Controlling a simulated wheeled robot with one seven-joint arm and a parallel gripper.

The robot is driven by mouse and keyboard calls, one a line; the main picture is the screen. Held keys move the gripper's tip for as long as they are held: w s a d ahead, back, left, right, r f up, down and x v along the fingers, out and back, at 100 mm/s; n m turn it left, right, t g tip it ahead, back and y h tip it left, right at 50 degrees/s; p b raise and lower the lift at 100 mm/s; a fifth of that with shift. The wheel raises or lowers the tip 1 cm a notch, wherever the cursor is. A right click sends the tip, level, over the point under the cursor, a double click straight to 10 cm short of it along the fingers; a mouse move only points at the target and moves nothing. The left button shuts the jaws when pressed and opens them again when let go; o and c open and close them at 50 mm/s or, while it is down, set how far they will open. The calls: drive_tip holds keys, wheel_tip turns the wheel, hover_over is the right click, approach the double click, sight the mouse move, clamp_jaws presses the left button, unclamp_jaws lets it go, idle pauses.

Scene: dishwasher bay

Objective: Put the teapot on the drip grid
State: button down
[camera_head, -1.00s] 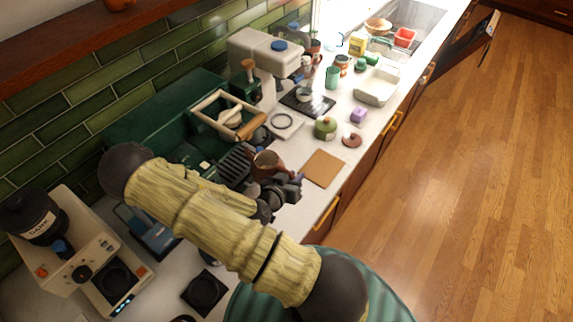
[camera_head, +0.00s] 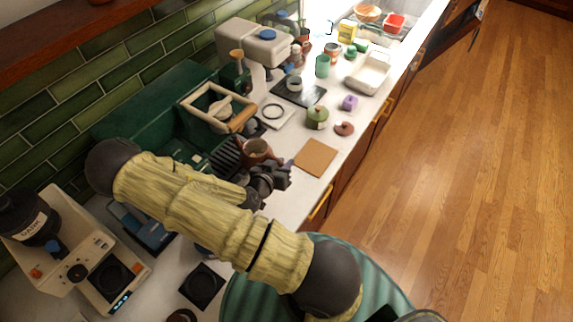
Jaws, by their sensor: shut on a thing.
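The teapot (camera_head: 257,149) is a brown, open-topped pot in front of the green machine, at the right end of the drip grid. The dark ribbed drip grid (camera_head: 222,158) is partly hidden by my arm and the teapot. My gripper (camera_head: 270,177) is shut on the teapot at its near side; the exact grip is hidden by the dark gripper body. The teapot looks upright, but I cannot tell whether its base touches the grid or is held above it. A loose brown lid (camera_head: 344,129) lies on the counter to the right.
The green machine (camera_head: 150,108) stands against the tiles, with a wooden-framed box (camera_head: 217,108) on it. A brown square mat (camera_head: 315,158) lies right of the teapot. A green lidded pot (camera_head: 317,117) stands beyond. A cream machine (camera_head: 75,255) is at lower left.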

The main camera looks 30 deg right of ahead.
sight(257, 151)
drive_tip(key=shift+w+a+f, duration=0.25)
drive_tip(key=shift+w+a, duration=0.1)
drive_tip(key=shift+w, duration=0.5)
drive_tip(key=shift+w+a+f, duration=0.3)
drive_tip(key=shift+w+a, duration=0.1)
drive_tip(key=shift+w, duration=0.5)
drive_tip(key=shift+w+a+f, duration=0.25)
drive_tip(key=shift+w+a, duration=0.1)
drive_tip(key=shift+w, duration=0.5)
drive_tip(key=shift+w+a, duration=0.4)
drive_tip(key=shift+w, duration=0.6)
drive_tip(key=shift+w+a, duration=0.4)
drive_tip(key=shift+w, duration=0.55)
drive_tip(key=shift+w+a, duration=0.4)
drive_tip(key=shift+w, duration=0.6)
drive_tip(key=shift+f+b, duration=0.75)
drive_tip(key=shift+w, duration=0.1)
drive_tip(key=shift+d, duration=0.15)
drive_tip(key=shift+a, duration=0.3)
